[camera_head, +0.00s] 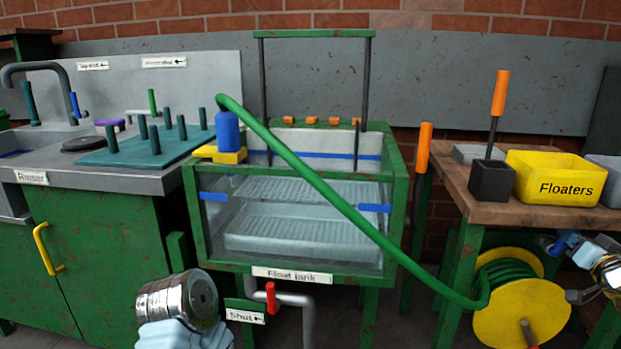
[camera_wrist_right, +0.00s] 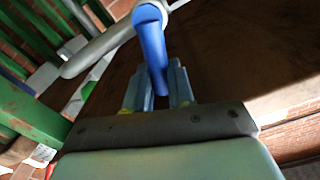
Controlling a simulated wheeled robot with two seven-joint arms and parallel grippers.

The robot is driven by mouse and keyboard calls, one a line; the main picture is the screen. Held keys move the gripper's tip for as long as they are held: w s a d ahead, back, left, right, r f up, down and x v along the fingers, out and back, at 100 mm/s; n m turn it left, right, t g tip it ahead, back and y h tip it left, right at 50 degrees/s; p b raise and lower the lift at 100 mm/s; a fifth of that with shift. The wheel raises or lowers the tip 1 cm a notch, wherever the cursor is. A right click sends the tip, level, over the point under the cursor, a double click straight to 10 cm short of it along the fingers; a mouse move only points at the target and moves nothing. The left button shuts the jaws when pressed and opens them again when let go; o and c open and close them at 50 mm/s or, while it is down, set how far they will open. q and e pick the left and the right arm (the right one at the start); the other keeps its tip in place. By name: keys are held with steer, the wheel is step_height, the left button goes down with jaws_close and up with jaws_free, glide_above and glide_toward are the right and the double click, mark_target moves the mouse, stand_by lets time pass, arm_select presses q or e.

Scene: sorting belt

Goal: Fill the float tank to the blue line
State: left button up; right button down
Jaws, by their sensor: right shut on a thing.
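The float tank (camera_head: 291,271) is a clear-sided box in a green frame, with blue line marks (camera_head: 375,208) on its front. A ribbed pale tray (camera_head: 300,230) shows inside; I cannot tell the water level. A green hose (camera_head: 330,190) runs from a yellow reel (camera_head: 520,312) to a blue nozzle (camera_head: 228,132) in a yellow holder at the tank's left rim. A red lever (camera_head: 270,298) stands upright on the drain pipe below. My right gripper (camera_head: 588,252) is shut on a blue lever (camera_wrist_right: 153,50) at a grey pipe (camera_wrist_right: 105,42). My left gripper's fingers are out of view.
A bench (camera_head: 480,203) on the right carries a yellow Floaters bin (camera_head: 555,188) and a dark block (camera_head: 491,180) with an orange-handled tool. A sink counter (camera_head: 110,180) with a pegged teal mat (camera_head: 150,150) stands left. The sloping hose crosses the tank's front.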

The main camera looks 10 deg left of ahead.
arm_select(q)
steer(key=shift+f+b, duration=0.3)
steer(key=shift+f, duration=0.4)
arm_select(e)
steer(key=shift+a+n, duration=0.4)
steer(key=shift+n, duration=0.3)
steer(key=a+n+b, duration=0.1)
steer(key=n+b, duration=0.1)
steer(key=shift+a+n+b, duration=0.15)
steer(key=shift+n+b, duration=0.15)
steer(key=shift+n, duration=0.1)
steer(key=c, duration=0.7)
jaws_free()
steer(key=shift+r, duration=0.1)
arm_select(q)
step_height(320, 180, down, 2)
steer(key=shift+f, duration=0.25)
